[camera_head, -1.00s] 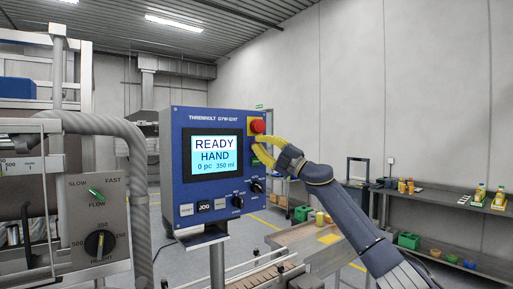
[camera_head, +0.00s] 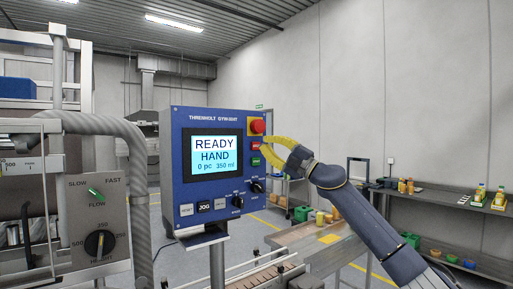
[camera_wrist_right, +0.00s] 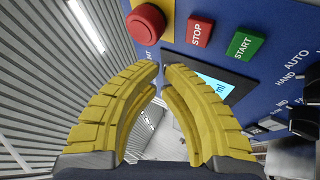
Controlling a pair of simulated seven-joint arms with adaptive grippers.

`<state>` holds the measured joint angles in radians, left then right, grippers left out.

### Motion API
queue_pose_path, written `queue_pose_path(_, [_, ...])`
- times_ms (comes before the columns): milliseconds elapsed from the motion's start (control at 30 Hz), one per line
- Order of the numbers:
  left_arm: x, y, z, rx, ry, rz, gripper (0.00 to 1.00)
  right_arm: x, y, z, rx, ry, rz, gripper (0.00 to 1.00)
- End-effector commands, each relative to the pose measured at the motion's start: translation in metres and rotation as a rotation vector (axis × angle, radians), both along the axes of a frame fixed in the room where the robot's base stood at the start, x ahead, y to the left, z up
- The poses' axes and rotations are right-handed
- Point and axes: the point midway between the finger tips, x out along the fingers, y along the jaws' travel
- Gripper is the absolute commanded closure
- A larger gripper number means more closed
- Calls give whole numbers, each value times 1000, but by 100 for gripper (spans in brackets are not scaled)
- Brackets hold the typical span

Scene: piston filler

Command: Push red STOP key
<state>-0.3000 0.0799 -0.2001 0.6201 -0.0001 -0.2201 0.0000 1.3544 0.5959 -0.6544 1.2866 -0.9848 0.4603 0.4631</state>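The red STOP key (camera_head: 255,146) is on the right side of the blue control panel's face. It sits below the red mushroom button (camera_head: 257,127) and above the green START key (camera_head: 255,161). In the right wrist view the STOP key (camera_wrist_right: 199,32) is right of the red mushroom button (camera_wrist_right: 146,24) and left of the START key (camera_wrist_right: 243,44). My right gripper (camera_head: 265,147) is just right of the keys, apart from the STOP key. In the wrist view its yellow fingertips (camera_wrist_right: 162,67) nearly meet, with nothing between them. My left gripper is out of view.
The panel screen (camera_head: 213,154) reads READY HAND. White and black keys and knobs line the panel's lower edge. A grey hose (camera_head: 135,170) and the filler's flow and height dials stand left. A conveyor (camera_head: 265,275) runs below; shelves (camera_head: 440,200) stand at the right.

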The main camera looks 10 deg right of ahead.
Motion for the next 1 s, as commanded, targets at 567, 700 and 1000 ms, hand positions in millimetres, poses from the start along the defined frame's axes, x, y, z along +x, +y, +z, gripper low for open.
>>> queue_pose_path(567, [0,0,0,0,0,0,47,-12,-5,-1,0,2,1,100])
queue_pose_path(700, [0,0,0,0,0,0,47,-12,-5,-1,0,2,1,100])
queue_pose_path(1000, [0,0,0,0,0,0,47,-12,-5,-1,1,1,1,100])
